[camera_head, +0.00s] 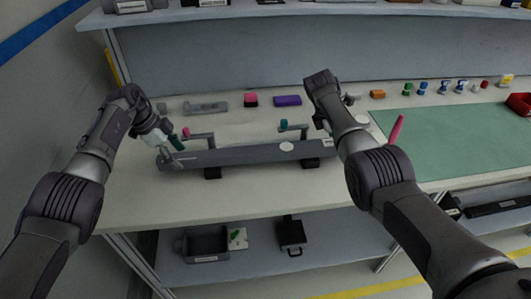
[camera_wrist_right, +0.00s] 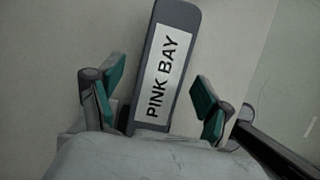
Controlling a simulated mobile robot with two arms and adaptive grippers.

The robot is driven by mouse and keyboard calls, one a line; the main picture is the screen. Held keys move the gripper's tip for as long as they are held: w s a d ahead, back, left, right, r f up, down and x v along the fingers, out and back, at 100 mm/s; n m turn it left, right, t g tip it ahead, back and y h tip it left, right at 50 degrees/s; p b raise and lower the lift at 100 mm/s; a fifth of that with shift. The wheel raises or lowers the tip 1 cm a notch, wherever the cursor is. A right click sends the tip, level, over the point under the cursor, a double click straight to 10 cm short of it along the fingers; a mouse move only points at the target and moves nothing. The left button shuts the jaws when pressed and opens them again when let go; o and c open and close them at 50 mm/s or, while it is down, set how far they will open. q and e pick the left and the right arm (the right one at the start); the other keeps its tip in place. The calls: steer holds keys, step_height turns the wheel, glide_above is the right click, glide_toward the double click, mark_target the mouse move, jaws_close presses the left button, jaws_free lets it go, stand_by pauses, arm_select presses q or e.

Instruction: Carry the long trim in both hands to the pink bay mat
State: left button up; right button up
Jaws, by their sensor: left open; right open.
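The long grey trim (camera_head: 235,155) lies across two dark supports on the bench in the head view. My left gripper (camera_head: 171,148) is open at the trim's left end; whether it touches the trim cannot be told. My right gripper (camera_wrist_right: 157,88) is open in the right wrist view, with a grey bar-like piece (camera_wrist_right: 178,18) labelled "PINK BAY" between its green-padded fingers. No pink mat shows clearly.
A green mat (camera_head: 450,145) covers the bench's right side, with a pink stick (camera_head: 396,130) at its left edge. Small coloured parts line the back; a lower shelf holds a bin (camera_head: 205,243).

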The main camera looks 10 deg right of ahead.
arm_select(q)
steer(key=shift+x, duration=0.75)
arm_select(e)
steer(key=shift+d+f, duration=0.3)
steer(key=shift+f, duration=0.35)
arm_select(q)
steer(key=c, duration=1.3)
arm_select(e)
steer(key=c, duration=1.3)
arm_select(q)
jaws_close()
arm_select(e)
jaws_close()
